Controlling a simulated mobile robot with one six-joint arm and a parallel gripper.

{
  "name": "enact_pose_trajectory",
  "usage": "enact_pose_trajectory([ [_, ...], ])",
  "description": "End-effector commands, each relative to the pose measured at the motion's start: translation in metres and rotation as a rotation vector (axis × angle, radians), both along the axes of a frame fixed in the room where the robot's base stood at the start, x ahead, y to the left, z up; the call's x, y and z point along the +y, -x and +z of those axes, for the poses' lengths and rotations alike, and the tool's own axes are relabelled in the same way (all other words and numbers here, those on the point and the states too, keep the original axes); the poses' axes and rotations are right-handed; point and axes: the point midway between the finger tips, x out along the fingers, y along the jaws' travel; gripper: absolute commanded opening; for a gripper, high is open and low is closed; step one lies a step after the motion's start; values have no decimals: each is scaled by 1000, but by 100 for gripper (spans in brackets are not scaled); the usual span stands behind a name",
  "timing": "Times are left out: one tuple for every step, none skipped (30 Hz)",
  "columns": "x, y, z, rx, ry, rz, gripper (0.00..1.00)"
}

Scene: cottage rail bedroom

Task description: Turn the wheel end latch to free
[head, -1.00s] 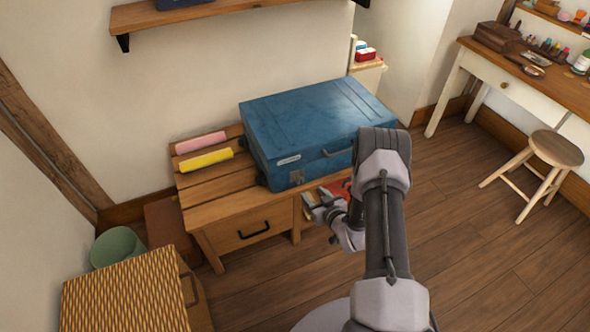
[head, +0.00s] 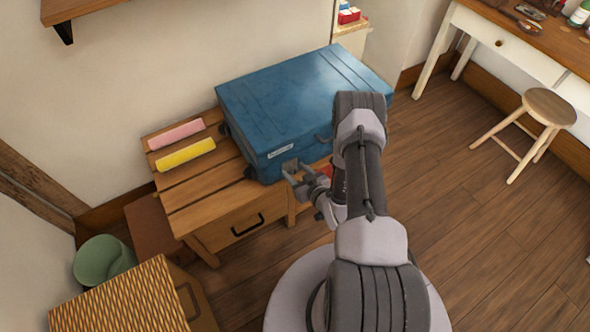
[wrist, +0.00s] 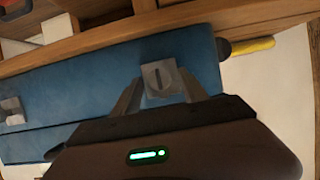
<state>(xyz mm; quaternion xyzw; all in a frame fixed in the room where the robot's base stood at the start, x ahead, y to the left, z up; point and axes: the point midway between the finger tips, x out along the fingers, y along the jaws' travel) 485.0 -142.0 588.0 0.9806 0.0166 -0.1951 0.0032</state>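The blue suitcase (head: 300,100) lies flat on the slatted wooden bench, its front side facing me. The wheel end latch (wrist: 161,80) is a grey square plate with a slotted round knob on that side, near the dark wheel (wrist: 224,48) in the wrist view. My gripper (wrist: 161,92) is open, with one finger on each side of the latch. I cannot tell whether the fingers touch it. In the head view my gripper (head: 294,170) is at the suitcase's front side and hides the latch. A second latch (wrist: 12,110) shows at the left of the wrist view.
A pink roll (head: 176,134) and a yellow roll (head: 186,154) lie on the bench (head: 205,190) left of the suitcase. A drawer with a black handle (head: 247,225) is below. A stool (head: 548,108) stands far right. The floor between is clear.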

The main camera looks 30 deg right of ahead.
Motion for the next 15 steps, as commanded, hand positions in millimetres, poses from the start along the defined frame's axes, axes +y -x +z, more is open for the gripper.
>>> enact_pose_trajectory([
  [0,0,0,0,0,0,41],
  [0,0,0,0,0,0,36],
  [0,0,0,0,0,0,28],
  [0,0,0,0,0,0,22],
  [0,0,0,0,0,0,16],
  [0,0,0,0,0,0,8],
  [0,0,0,0,0,0,2],
  [0,0,0,0,0,0,0],
  [0,0,0,0,0,0,0],
  [0,0,0,0,1,0,0],
  [0,0,0,-1,1,0,0],
  [0,0,0,-1,3,0,0],
  [0,-1,0,-1,5,0,0],
  [0,-1,1,-1,9,1,0],
  [0,-1,1,-2,17,2,0],
])
